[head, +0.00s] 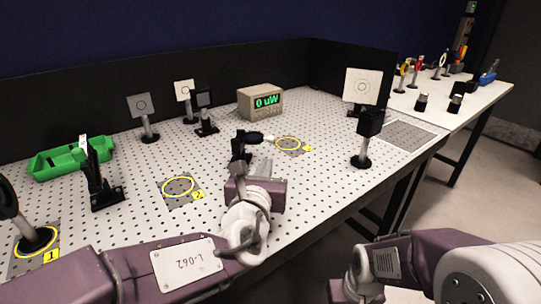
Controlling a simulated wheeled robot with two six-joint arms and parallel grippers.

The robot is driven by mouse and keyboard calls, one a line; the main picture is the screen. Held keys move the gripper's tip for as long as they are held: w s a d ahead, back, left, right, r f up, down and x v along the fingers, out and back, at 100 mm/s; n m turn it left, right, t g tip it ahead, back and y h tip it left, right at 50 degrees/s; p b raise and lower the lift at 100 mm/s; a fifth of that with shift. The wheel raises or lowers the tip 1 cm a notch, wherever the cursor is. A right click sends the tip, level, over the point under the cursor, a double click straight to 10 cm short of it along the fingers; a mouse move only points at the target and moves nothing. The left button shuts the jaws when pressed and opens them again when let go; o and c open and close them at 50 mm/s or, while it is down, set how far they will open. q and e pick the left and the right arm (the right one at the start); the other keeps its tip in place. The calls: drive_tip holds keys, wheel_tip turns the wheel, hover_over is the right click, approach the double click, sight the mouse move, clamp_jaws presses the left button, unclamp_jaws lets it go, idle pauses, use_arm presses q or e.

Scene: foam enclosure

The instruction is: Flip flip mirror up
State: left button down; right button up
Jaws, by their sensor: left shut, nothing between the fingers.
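The flip mirror (255,138) looks like a dark round disc on a black mount (240,149). The disc lies nearly flat, folded down to the right of the mount, with a pale tip at its right end. My left gripper (262,166) is just in front of the mount and below the disc in the picture. It is shut and empty. I cannot tell whether it touches the mount, whose lower part is hidden behind my gripper.
A meter (260,102) reading 0 uW stands behind. A black post-mounted block (370,123) and a white target card (362,85) stand right. A green tray (70,158) and a black mount (104,180) stand left. Yellow rings (164,189) mark the perforated table.

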sight(256, 138)
use_arm(q)
drive_tip(key=b+x, duration=0.1)
drive_tip(key=x, duration=0.8)
drive_tip(key=shift+w+f, duration=0.1)
drive_tip(key=shift+w, duration=0.15)
